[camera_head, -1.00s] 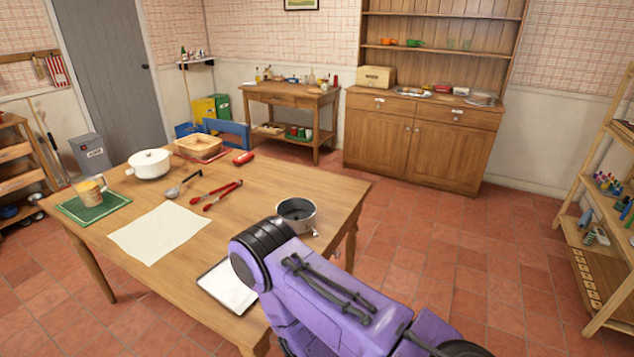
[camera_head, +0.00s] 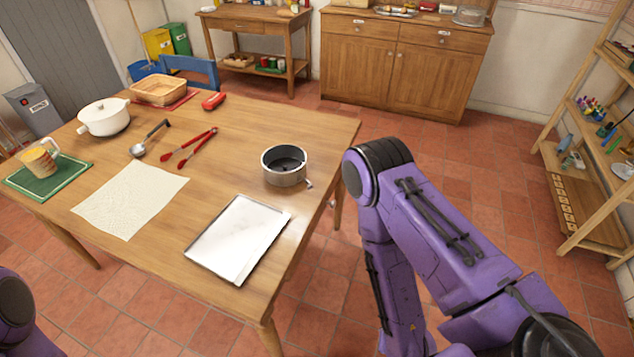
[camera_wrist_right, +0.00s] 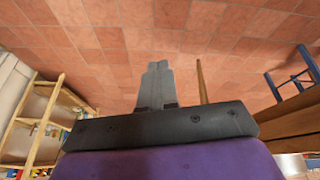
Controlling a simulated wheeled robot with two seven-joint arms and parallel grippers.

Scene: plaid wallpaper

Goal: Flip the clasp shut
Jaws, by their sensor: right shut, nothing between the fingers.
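A round grey metal pan (camera_head: 284,176) with a dark inside stands near the right edge of the wooden table in the head view. A small clasp (camera_head: 309,184) juts from its lower right side; it is too small to tell its exact position. My right gripper (camera_wrist_right: 156,66) shows in the right wrist view, its fingers together and empty, with floor tiles beyond them. In the head view my right arm stands beside the table's right edge, apart from the pan, and its gripper is not visible. Only a bit of my left arm shows at the lower left.
The table (camera_head: 235,135) also holds a white tray (camera_head: 287,215), a paper sheet (camera_head: 130,200), red-handled tongs (camera_head: 205,142), a ladle (camera_head: 155,132), a white pot (camera_head: 104,117) and a basket (camera_head: 159,91). A wooden shelf (camera_head: 565,190) stands far right; open floor lies between.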

